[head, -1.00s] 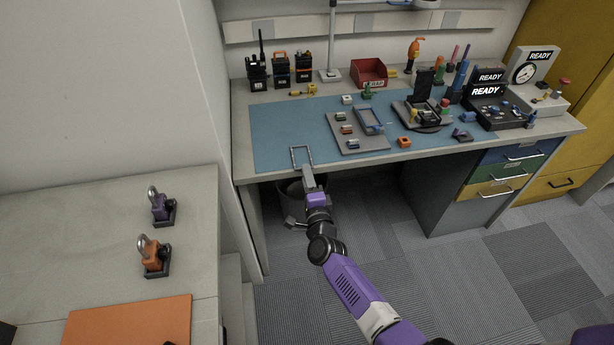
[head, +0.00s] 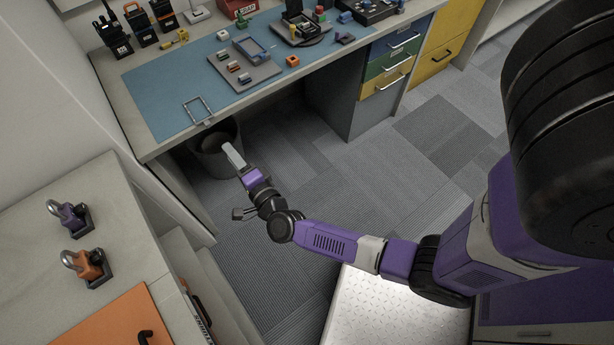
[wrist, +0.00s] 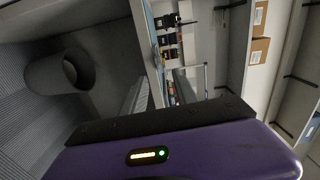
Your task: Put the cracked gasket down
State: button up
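The gasket appears to be a thin grey rectangular frame (head: 186,112). It lies at the front edge of the blue mat on the workbench, near its left end; no crack can be made out. My gripper (head: 230,152) is in front of the bench edge, a short gap away from the frame. In the wrist view, my two grey fingers (wrist: 163,92) look apart with nothing between them, and a thin frame outline shows past the right finger. From the head view the finger gap cannot be made out.
The blue mat (head: 150,95) carries a grey tray (head: 262,76) with small parts. A dark bin (head: 215,160) stands under the bench near my gripper. A side counter (head: 110,200) at left holds purple and orange padlocks. Floor to the right is open.

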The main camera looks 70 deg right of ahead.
jog(key=s+a+r+n+y, duration=0.3)
jog(key=s+a+r+n, duration=0.3)
jog(key=s+n, duration=0.2)
jog(key=s+a+r+n+y, duration=0.3)
jog(key=s+a+r+n, duration=0.3)
jog(key=s, duration=0.5)
jog(key=s+a+r+n+y, duration=0.3)
jog(key=s+a+r+n, duration=0.3)
jog(key=s+n, duration=0.4)
jog(key=shift+s+r+y, duration=0.25)
jog(key=shift+y, duration=0.15)
